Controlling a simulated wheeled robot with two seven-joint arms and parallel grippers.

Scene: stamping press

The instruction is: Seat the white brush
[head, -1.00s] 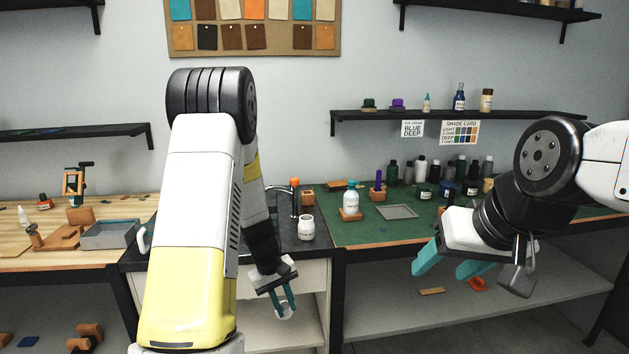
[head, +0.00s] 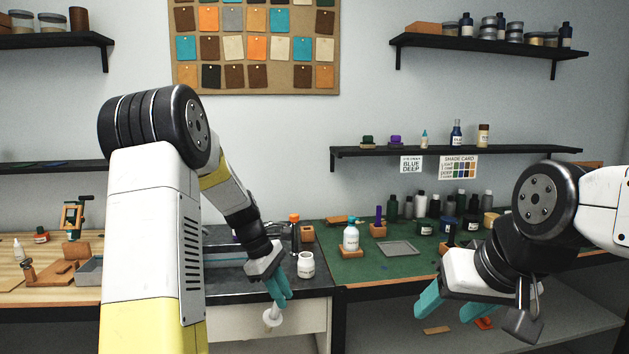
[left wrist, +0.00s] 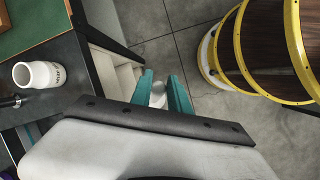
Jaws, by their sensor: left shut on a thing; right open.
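The white brush (head: 272,315) is between the teal fingers of my left gripper (head: 280,296), which is shut on it. It hangs in front of the dark counter's front edge, over the pale drawer front. In the left wrist view a pale part of the brush (left wrist: 158,94) shows between the fingertips; the fingers hide the rest. My right gripper (head: 450,306) is open and empty, in front of the green bench at the right. A small wooden block (head: 307,234) with a dark top stands at the back of the counter. A purple brush (head: 378,215) stands upright in a similar wooden block (head: 378,231).

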